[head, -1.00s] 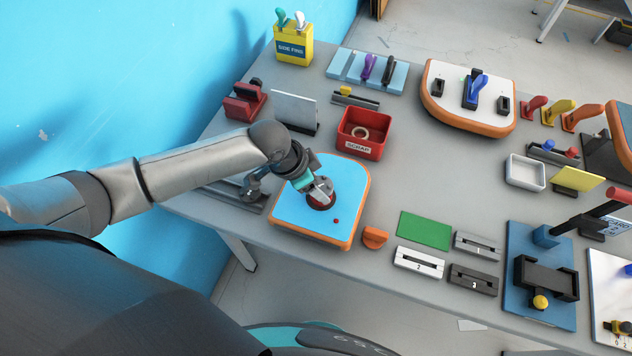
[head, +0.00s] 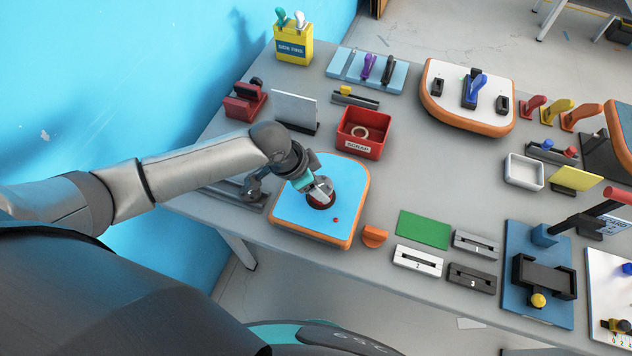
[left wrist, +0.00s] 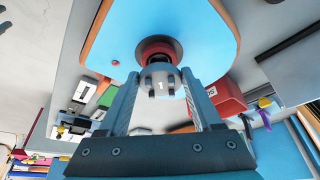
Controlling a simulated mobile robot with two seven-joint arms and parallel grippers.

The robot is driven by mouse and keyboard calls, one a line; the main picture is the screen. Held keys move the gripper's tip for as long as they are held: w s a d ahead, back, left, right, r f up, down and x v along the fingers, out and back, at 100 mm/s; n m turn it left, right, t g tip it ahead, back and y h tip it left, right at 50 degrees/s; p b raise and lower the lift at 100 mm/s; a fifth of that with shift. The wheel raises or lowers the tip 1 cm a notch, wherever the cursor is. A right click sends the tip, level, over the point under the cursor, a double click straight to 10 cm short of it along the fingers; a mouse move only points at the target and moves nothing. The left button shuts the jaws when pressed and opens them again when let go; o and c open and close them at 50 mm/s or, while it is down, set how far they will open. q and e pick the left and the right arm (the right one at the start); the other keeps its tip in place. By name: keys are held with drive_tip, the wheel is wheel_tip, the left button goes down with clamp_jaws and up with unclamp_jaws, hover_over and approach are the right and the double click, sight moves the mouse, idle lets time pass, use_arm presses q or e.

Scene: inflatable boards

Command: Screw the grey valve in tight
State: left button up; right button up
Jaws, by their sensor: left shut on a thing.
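The grey valve (left wrist: 160,82), marked with a 1, sits at a dark red round port (left wrist: 158,48) on a blue board (left wrist: 205,22) with an orange edge. My left gripper (left wrist: 162,90) is shut on the valve, one finger on each side of it. In the head view my left gripper (head: 318,190) is over the port on the blue board (head: 290,212), and it hides most of the valve. How deep the valve is seated is hidden. My right gripper is not in view.
A red scrap box (head: 362,148) holding a ring stands behind the board. An orange piece (head: 374,236) lies at its right, beside a green mat (head: 424,230) and numbered slotted blocks (head: 418,261). A grey upright plate (head: 294,111) stands behind my left arm.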

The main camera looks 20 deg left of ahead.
use_arm(q)
drive_tip(key=shift+f+b, duration=0.55)
drive_tip(key=shift+f, duration=0.45)
drive_tip(key=o, duration=1.4)
drive_tip(key=shift+r, duration=0.1)
drive_tip(key=p+v, duration=0.1)
drive_tip(key=v, duration=1.4)
drive_tip(key=shift+p, duration=0.4)
drive_tip(key=shift+d, duration=0.15)
